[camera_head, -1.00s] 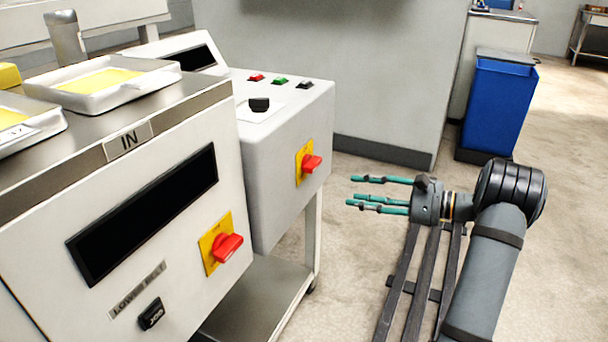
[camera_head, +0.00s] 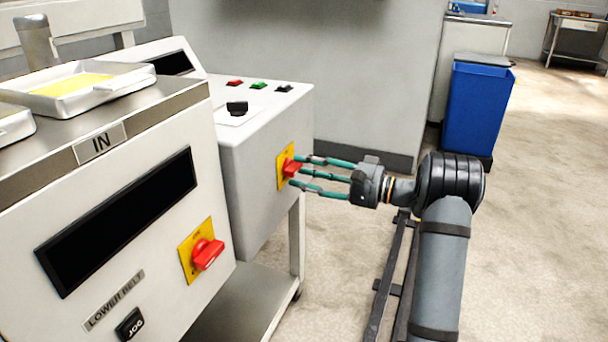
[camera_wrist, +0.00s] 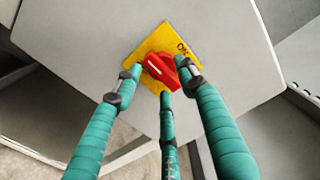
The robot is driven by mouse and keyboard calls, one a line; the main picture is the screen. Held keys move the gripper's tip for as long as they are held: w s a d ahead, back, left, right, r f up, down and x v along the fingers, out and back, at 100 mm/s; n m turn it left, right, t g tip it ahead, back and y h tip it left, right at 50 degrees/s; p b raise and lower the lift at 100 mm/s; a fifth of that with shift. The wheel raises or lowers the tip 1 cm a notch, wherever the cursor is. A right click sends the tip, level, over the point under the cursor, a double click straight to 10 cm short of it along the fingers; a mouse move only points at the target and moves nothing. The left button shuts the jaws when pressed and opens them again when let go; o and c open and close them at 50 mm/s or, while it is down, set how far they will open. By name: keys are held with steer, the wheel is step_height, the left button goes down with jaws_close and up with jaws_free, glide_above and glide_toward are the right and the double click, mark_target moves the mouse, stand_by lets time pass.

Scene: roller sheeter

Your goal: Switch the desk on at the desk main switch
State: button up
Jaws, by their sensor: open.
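The desk main switch is a red rotary knob (camera_head: 291,168) on a yellow plate (camera_head: 282,172), on the side face of the light grey control desk (camera_head: 262,165). My gripper (camera_head: 299,172) is open, with its teal fingertips at the knob. In the wrist view, the fingertips (camera_wrist: 160,79) stand spread around the red knob (camera_wrist: 157,69), on its left, right and lower side. I cannot tell whether they touch it. The knob's white line lies slanted, and lettering that looks like "ON" shows at the yellow plate's (camera_wrist: 150,45) upper right.
The desk top carries small buttons (camera_head: 259,86) and a black knob (camera_head: 237,107). A blue bin (camera_head: 477,110) stands behind on open floor.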

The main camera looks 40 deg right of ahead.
steer(key=shift+w+a, duration=0.15)
steer(key=shift+w, duration=0.05)
steer(key=shift+c, duration=0.6)
jaws_close()
